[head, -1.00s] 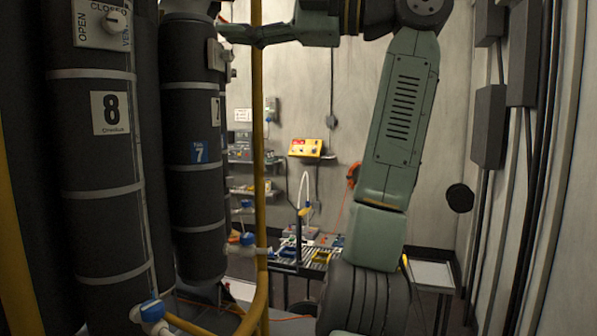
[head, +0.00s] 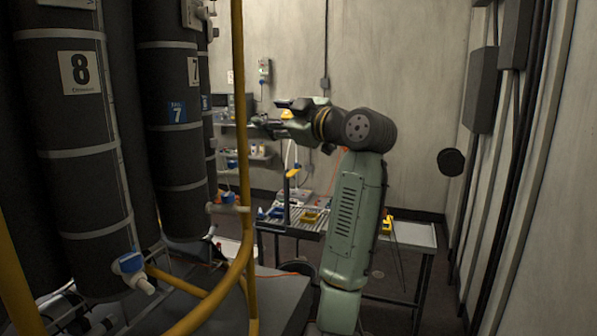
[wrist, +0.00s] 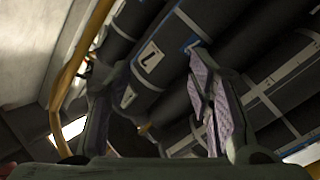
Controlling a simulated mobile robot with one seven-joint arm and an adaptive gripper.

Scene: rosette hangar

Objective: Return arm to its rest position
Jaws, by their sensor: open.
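My arm is green and stands right of centre in the head view, its upper link upright and its forearm folded out to the left. My gripper (head: 268,124) points left toward the yellow pole and the black cylinders, and it holds nothing. In the wrist view my gripper (wrist: 155,110) has its two fingers wide apart, with the right finger's pale pad showing. Black cylinders with white bands lie beyond the fingers in that view. The gripper's tips are partly hard to make out in the head view.
A yellow pole (head: 236,150) stands between my gripper and the black cylinder marked 7 (head: 176,150). The cylinder marked 8 (head: 85,170) is nearer at left. A bench (head: 300,224) with small parts and a pale side table (head: 412,234) stand behind my arm.

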